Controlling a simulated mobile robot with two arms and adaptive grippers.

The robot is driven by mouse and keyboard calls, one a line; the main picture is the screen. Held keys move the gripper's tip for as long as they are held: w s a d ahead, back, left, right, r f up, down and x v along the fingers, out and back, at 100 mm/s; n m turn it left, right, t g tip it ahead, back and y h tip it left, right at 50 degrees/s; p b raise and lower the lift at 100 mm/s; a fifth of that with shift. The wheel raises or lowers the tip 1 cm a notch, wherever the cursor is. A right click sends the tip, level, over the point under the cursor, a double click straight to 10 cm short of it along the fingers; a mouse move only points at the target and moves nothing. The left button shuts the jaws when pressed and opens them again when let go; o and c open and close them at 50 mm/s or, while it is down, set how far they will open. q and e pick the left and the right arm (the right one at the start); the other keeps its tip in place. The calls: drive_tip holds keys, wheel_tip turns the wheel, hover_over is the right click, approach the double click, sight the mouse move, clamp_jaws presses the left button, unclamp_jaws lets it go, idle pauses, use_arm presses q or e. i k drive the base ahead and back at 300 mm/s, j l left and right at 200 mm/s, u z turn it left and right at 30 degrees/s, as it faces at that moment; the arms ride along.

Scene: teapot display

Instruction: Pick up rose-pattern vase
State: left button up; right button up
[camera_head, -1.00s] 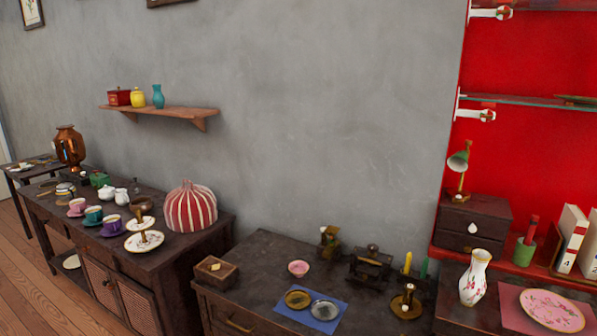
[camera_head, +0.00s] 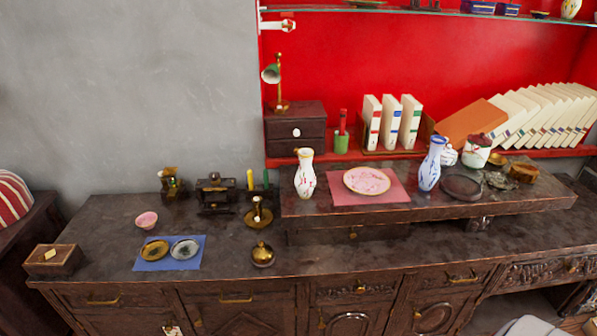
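A white vase with red flower marks (camera_head: 305,174) stands upright near the left end of the raised dark shelf on the cabinet. A second vase, white with blue pattern (camera_head: 432,164), stands upright further right on the same shelf. The red marks on the left vase may be roses, but they are too small to tell. Neither of my grippers shows in the head view.
A pink plate (camera_head: 367,181) on a pink cloth (camera_head: 340,191) lies between the vases. A brass candlestick (camera_head: 258,214) stands left of the shelf, a brass pot (camera_head: 262,254) in front. A dark drawer box (camera_head: 296,127) stands behind. The cabinet's front right top is clear.

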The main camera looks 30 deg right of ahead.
sight(305, 178)
drive_tip(key=i+j+z, duration=0.1)
drive_tip(key=z, duration=0.25)
drive_tip(key=i+j+z, duration=0.1)
drive_tip(key=z, duration=0.25)
drive_tip(key=i+j+z, duration=0.1)
drive_tip(key=z, duration=0.25)
